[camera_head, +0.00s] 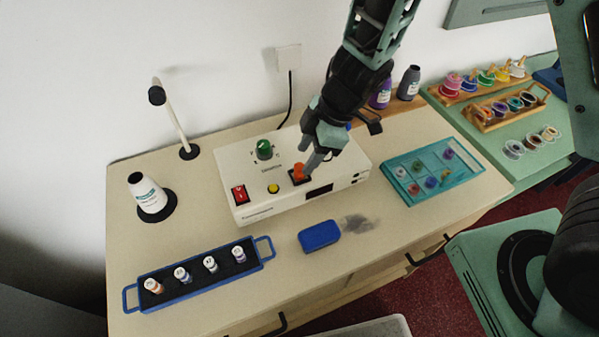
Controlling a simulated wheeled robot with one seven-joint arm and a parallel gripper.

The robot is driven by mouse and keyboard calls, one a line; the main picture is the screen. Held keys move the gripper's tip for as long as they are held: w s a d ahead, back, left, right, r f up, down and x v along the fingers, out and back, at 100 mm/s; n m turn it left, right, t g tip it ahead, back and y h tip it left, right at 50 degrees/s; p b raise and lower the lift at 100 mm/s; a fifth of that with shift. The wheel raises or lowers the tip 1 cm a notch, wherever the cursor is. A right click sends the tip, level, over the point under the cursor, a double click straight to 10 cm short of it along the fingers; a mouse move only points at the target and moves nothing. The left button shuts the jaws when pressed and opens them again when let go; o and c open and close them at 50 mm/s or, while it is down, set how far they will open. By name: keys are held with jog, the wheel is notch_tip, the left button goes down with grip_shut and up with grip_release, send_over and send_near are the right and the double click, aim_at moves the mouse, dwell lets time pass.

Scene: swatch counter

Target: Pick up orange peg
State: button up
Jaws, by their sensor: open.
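The orange peg (298,170) stands on top of a white control box (256,197), in a small dark square near the front edge of its top. My gripper (311,163) reaches down from the upper right, with its fingertips right beside the peg on its right. The jaws are open. I cannot tell whether a finger touches the peg or whether the jaws stand around it.
The box also has a green knob (264,149), a red switch (239,194) and a yellow button (273,189). A blue block (320,236) and a blue vial rack (205,293) lie in front. A teal tray (474,174) is right. A white lamp (175,120) stands left.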

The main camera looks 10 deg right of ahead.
aim_at(301, 166)
jog(key=x, duration=0.3)
jog(key=shift+s+a+f+b, duration=0.1)
jog(key=shift+a+f+b, duration=0.05)
jog(key=shift+f+b, duration=0.2)
jog(key=shift+r, duration=0.1)
grip_shut()
notch_tip(301, 166, up, 10)
jog(key=p, duration=0.4)
